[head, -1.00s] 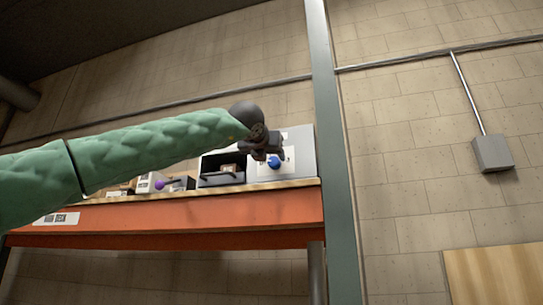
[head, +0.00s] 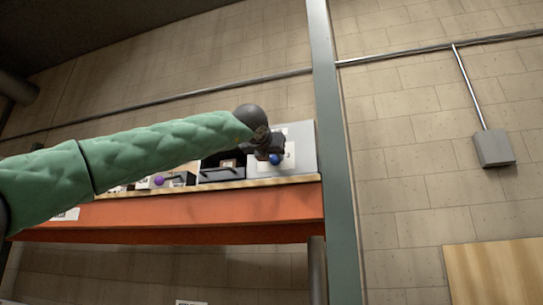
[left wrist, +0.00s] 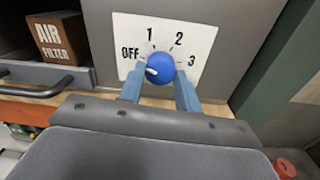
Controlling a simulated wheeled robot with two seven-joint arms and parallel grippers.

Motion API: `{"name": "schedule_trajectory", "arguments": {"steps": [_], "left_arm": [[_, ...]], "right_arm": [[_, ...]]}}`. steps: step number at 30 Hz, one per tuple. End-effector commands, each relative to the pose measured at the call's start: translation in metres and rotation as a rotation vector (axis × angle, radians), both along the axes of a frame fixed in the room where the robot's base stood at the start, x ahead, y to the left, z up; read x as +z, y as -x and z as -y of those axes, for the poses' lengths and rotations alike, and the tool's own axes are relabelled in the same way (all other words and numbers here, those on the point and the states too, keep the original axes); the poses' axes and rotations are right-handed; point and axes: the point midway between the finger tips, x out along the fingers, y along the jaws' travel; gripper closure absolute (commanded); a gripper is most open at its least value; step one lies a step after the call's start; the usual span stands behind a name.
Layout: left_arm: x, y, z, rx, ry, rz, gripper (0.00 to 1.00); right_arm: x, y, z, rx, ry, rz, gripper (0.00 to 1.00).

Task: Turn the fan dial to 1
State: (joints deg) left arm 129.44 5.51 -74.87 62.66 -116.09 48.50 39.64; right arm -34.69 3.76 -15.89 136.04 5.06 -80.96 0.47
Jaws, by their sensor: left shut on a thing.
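The fan dial is a round blue knob (left wrist: 160,68) on a white plate (left wrist: 128,30) marked OFF, 1, 2 and 3. Its pale pointer mark is on the knob's left side, on the side of OFF. In the head view the blue knob (head: 275,159) shows on the grey panel at the right end of the shelf. My left gripper (left wrist: 160,85) is shut on the knob, one blue finger on each side. In the head view the left gripper (head: 267,150) covers part of the plate. My right gripper is not in view.
A box labelled AIR FILTER (left wrist: 56,40) sits in a dark bin with a bar handle (left wrist: 35,88), left of the plate. A green post (head: 337,150) stands just right of the panel. A purple ball (head: 158,180) is farther left on the orange shelf (head: 180,212).

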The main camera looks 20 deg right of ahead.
Motion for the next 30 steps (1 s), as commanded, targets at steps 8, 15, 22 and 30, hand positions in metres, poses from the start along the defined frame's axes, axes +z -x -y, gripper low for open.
{"name": "schedule_trajectory", "arguments": {"steps": [8, 15, 22, 30], "left_arm": [[-0.002, 0.000, 0.000, 0.000, -0.070, 0.047, 0.89], [-0.003, 0.000, 0.000, 0.000, -0.223, 0.149, 0.89], [-0.001, -0.001, -0.001, 0.001, -0.395, 0.266, 0.89], [0.000, -0.001, -0.001, 0.000, -0.569, 0.383, 0.89]], "right_arm": [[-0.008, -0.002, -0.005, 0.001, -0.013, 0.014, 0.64], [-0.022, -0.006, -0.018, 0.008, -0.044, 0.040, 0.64], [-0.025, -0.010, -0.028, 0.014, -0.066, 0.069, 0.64], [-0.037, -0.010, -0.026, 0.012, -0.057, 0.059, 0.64]]}}
